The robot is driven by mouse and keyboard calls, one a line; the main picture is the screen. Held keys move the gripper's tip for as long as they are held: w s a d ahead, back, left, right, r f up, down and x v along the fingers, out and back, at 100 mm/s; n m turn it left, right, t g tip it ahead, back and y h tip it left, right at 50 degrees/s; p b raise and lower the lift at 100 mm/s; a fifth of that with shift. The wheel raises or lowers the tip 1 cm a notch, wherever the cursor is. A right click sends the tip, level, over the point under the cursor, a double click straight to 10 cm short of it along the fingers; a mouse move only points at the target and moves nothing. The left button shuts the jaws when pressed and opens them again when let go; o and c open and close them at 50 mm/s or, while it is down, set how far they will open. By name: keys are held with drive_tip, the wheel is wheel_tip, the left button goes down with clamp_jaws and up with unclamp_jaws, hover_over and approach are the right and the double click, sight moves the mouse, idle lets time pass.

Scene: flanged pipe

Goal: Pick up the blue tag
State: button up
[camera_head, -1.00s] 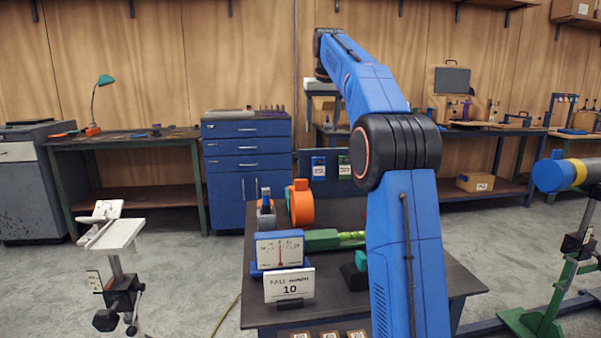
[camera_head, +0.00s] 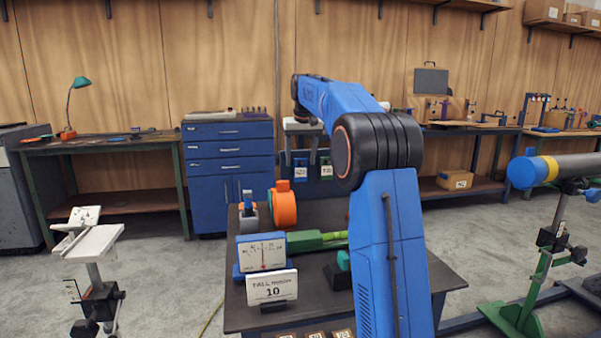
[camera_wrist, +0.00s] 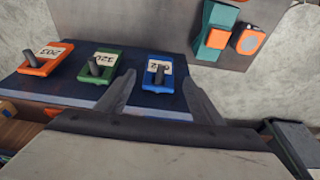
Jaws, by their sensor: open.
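The blue tag (camera_wrist: 160,73) hangs on a dark peg on the dark board, with a white label partly covered by the peg. In the wrist view it lies between and beyond the fingertips of my gripper (camera_wrist: 160,90). The gripper is open and empty, its two grey fingers either side of the tag. In the head view the blue tag (camera_head: 300,169) shows on the board behind the table.
A green tag (camera_wrist: 104,66) and an orange tag (camera_wrist: 45,59) hang beside the blue one on the dark board (camera_wrist: 70,87). A table (camera_head: 315,212) carries a gauge (camera_head: 262,252), an orange tape-like roll (camera_head: 284,207) and a green tool (camera_head: 308,241).

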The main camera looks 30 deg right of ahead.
sight(301, 167)
drive_tip(key=shift+x, duration=2.25)
drive_tip(key=shift+s, duration=0.15)
drive_tip(key=c, duration=1.1)
drive_tip(key=shift+r, duration=0.1)
drive_tip(key=shift+s+r, duration=0.1)
drive_tip(key=shift+r, duration=0.1)
drive_tip(key=s+a, duration=0.2)
drive_tip(key=s, duration=0.6)
drive_tip(key=s+a, duration=0.3)
drive_tip(key=s, duration=0.6)
